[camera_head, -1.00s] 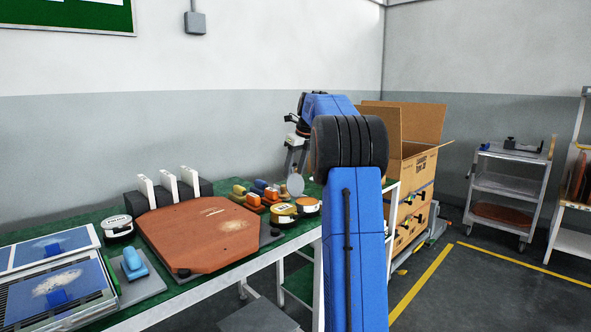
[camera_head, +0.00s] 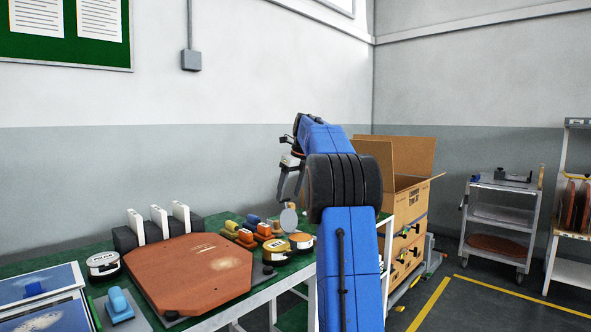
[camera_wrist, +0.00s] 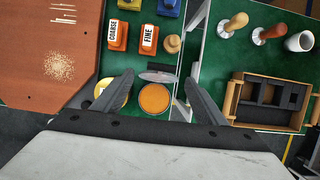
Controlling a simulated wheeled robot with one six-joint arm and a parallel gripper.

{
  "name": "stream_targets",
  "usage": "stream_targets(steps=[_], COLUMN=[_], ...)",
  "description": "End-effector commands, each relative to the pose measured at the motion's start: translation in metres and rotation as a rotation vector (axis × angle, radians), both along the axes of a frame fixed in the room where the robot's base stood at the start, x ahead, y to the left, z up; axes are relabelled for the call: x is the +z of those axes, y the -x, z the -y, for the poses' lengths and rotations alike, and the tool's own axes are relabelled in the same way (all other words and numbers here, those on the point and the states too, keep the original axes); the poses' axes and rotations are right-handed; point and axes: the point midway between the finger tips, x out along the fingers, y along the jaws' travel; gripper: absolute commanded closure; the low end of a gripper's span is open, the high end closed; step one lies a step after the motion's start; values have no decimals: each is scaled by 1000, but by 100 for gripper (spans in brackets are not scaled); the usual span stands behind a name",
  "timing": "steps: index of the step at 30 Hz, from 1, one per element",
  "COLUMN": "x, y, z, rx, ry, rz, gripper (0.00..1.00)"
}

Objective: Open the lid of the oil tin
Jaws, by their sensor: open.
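A round tin (camera_wrist: 154,98) with an orange-brown top face lies between my fingers in the wrist view; it also shows at the bench's right end in the head view (camera_head: 301,241). A grey disc (camera_head: 289,219), seemingly its lid, stands up at its far edge; the wrist view shows it as a thin ellipse (camera_wrist: 158,76). Any hinge is too small to make out. A yellow tin (camera_head: 275,250) sits just left, partly behind my left finger in the wrist view. I cannot read which label says oil. My gripper (camera_wrist: 159,80) is open and empty above the tin.
Orange COARSE and FINE blocks (camera_wrist: 133,37) and a wooden knob (camera_wrist: 172,44) sit just beyond the tins. A brown octagonal board (camera_head: 190,272) lies left. A tray with a wooden frame (camera_wrist: 268,100) is right, past a gap. A cardboard box (camera_head: 400,170) stands behind my arm.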

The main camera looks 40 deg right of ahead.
Motion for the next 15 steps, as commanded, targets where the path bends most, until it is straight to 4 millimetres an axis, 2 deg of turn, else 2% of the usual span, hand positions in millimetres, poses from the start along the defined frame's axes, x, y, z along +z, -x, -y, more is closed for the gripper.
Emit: stream_targets(steps=[6, 15], x=[43, 89], y=[14, 29], z=[2, 2], rx=[0, 1], ry=[1, -1], rz=[3, 2], gripper=[34, 34])
